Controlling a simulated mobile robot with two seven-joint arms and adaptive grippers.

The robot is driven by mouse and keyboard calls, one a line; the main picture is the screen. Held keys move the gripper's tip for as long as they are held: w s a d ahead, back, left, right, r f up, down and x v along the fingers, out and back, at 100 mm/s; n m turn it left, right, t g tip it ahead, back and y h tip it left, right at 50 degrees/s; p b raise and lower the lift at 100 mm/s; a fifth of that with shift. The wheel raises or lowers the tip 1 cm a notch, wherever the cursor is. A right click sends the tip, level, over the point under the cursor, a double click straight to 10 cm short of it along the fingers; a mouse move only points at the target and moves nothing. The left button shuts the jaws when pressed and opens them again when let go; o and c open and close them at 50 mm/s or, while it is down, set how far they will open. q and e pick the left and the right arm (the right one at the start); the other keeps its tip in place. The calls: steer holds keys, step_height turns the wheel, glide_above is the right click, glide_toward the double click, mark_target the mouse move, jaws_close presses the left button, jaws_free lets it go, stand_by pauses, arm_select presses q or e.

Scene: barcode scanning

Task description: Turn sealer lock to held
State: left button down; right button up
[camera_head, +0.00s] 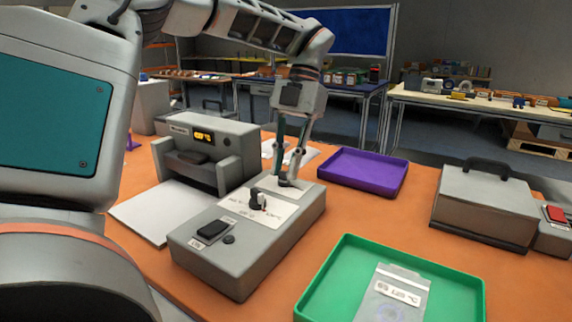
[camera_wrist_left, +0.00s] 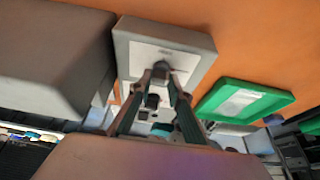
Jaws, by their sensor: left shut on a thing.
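A grey control box (camera_head: 230,262) stands on the orange table, with a white label plate on its sloping top. My left gripper (camera_head: 289,180) reaches down to the far end of this box and is shut on a small dark knob (camera_wrist_left: 160,67), which its fingertips partly hide. A second black selector knob with a light pointer (camera_head: 257,201) sits mid-plate, apart from the fingers. A black rocker (camera_head: 213,230) is at the near end. The print beside the knobs is too small to read. The right gripper is not in view.
A grey machine with a lit yellow display (camera_head: 203,136) stands behind the box. A green tray (camera_head: 340,262) holding a labelled clear bag (camera_head: 392,298) is at front right. A purple tray (camera_head: 362,172) and a grey handled case (camera_head: 484,205) stand further right, with bare table between.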

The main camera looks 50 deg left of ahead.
arm_select(q)
steer(key=shift+r, duration=0.1)
stand_by(0.3)
steer(key=c, duration=1.9)
jaws_free()
steer(key=shift+v, duration=3.75)
